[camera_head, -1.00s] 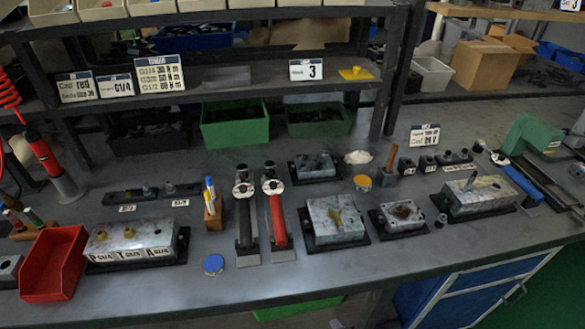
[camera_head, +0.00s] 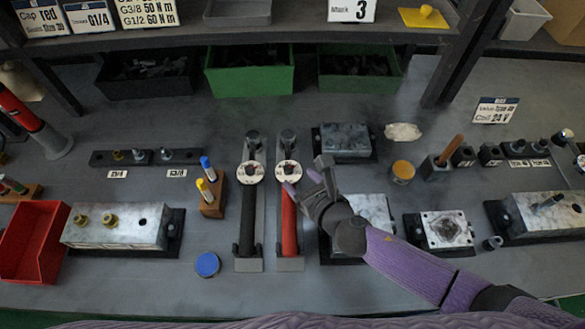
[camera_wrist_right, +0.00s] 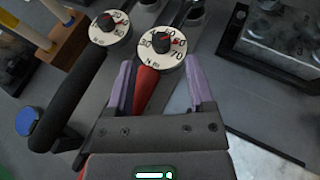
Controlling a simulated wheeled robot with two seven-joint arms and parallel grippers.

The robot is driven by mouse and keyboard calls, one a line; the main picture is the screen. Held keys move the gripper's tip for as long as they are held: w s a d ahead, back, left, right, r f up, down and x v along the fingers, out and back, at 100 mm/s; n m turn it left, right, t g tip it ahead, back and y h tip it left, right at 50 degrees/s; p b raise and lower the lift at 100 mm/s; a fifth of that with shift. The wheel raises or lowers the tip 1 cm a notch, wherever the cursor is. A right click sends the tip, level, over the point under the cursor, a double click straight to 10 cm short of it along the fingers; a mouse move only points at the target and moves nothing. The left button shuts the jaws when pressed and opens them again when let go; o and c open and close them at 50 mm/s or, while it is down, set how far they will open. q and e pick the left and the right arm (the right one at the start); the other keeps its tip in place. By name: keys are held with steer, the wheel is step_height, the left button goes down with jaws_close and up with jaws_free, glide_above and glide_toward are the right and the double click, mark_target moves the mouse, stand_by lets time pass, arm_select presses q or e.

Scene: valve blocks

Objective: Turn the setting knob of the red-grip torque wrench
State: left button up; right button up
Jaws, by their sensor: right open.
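The red-grip torque wrench (camera_head: 289,228) lies on the bench, its white dial (camera_head: 298,180) and dark setting knob (camera_head: 288,168) toward the far end. In the right wrist view the dial (camera_wrist_right: 173,67) shows numbers and a red pointer around the knob (camera_wrist_right: 162,38). The black-grip wrench (camera_head: 249,222) lies parallel on its left; its dial also shows in the wrist view (camera_wrist_right: 110,28). My right gripper (camera_head: 306,175) is open and empty just right of the red wrench's dial. In the wrist view its fingers (camera_wrist_right: 159,70) flank the red grip, short of the knob. My left gripper is not in view.
Metal valve blocks (camera_head: 345,140) stand right of the wrenches. A pen holder (camera_head: 214,201), a blue cap (camera_head: 207,264) and a large valve block (camera_head: 112,225) are on the left. A shelf with green bins (camera_head: 248,80) runs behind. Bare bench lies behind the wrenches.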

mark_target(290, 169)
steer(key=b+x, duration=0.1)
steer(key=x, duration=0.3)
steer(key=shift+w+f, duration=0.1)
steer(key=shift+w, duration=0.05)
jaws_close()
